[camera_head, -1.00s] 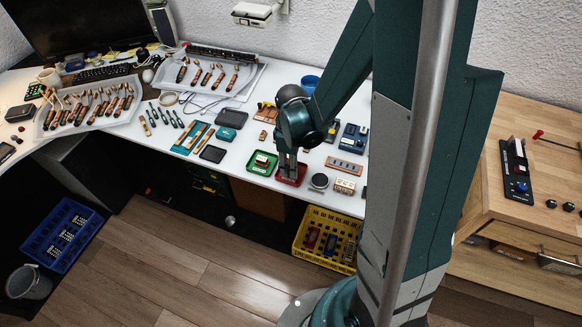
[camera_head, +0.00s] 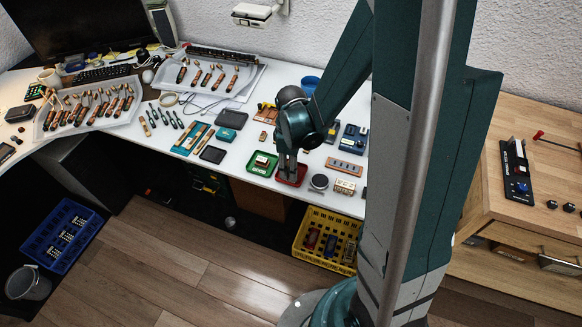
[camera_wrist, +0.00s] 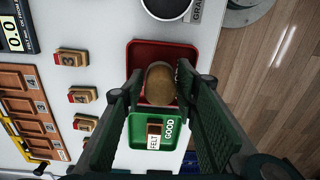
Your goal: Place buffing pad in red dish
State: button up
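The red dish (camera_wrist: 149,53) lies near the front edge of the white table; in the head view the red dish (camera_head: 298,180) is partly covered by my gripper (camera_head: 288,174). A round tan-brown pad, apparently the buffing pad (camera_wrist: 160,84), shows over the red dish in the wrist view. My gripper (camera_wrist: 160,80) points down with its two fingers on either side of the pad. A strip of red shows between the left finger and the pad, so the fingers look open. Whether the right finger touches the pad is unclear.
A green dish (camera_wrist: 138,140) labelled GOOD, holding a small FELT block (camera_wrist: 154,134), sits beside the red dish. A round dark-topped container (camera_head: 319,181) stands on its other side. Small numbered blocks (camera_wrist: 71,58) lie nearby. A yellow crate (camera_head: 306,237) is below the table edge.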

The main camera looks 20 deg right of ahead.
jog(key=shift+r+p, duration=1.5)
jog(key=shift+r, duration=4.6)
jog(key=s+a+r+m+t, duration=0.2)
jog(key=s+r+m, duration=0.3)
jog(key=r, duration=0.4)
jog(key=s+a+r+m+t, duration=0.2)
jog(key=s+r+m+t, duration=0.2)
jog(key=s+r, duration=0.3)
jog(key=shift+s+r+m+t, duration=0.15)
jog(key=shift+r+m+t, duration=0.4)
jog(key=shift+r, duration=1.2)
jog(key=shift+a, duration=0.1)
